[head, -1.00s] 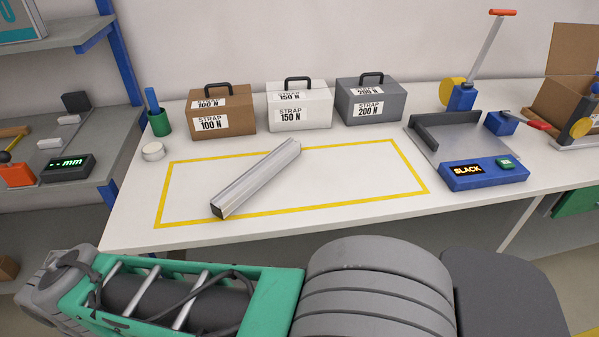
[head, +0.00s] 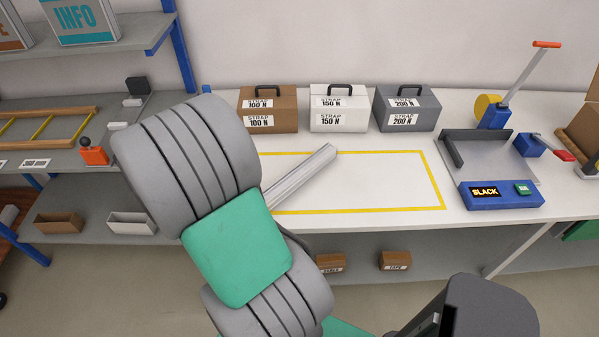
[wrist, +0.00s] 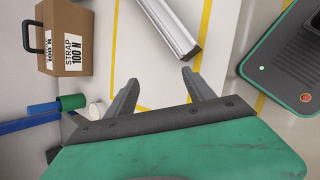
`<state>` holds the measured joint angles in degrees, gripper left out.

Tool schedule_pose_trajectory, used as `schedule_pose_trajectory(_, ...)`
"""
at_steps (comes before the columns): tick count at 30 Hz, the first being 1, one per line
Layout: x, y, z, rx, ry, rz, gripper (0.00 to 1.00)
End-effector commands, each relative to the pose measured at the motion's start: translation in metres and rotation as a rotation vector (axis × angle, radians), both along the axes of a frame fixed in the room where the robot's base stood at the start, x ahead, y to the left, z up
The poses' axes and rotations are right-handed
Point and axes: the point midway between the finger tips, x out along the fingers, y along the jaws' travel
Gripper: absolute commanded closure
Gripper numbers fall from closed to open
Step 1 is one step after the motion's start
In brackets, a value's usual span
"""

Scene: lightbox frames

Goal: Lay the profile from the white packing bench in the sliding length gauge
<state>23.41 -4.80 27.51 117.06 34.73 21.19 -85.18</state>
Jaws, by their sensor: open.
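The profile (head: 300,180) is a long silver bar lying on the white packing bench (head: 380,222), slanting within a yellow outline. In the head view my arm hides its near end. The wrist view shows the profile (wrist: 165,22) with its dark end just beyond my gripper (wrist: 158,80). My gripper is open and empty, its fingers apart from the bar; the head view does not show it. On the left shelf stands an orange block with a black knob (head: 94,152), possibly part of the sliding length gauge.
Brown (head: 268,112), white (head: 338,112) and grey (head: 405,110) strap cases stand along the bench's back. A blue SLACK device (head: 500,195) is at the right. A green cup (wrist: 72,101) and a white roll (wrist: 96,110) are near my gripper. The outlined area's right is clear.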

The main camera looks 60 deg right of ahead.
Motion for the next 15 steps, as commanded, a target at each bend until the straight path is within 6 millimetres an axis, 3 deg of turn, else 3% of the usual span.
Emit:
schedule_pose_trajectory(1,-0.020,-0.034,-0.011,-0.057,0.124,0.054,0.38)
schedule_pose_trajectory(3,-0.044,-0.071,-0.017,-0.125,0.293,0.143,0.38)
schedule_pose_trajectory(6,-0.070,-0.103,-0.021,-0.175,0.478,0.231,0.38)
schedule_pose_trajectory(9,-0.083,-0.118,-0.022,-0.192,0.574,0.276,0.38)
schedule_pose_trajectory(15,-0.093,-0.139,-0.036,-0.193,0.596,0.285,0.38)
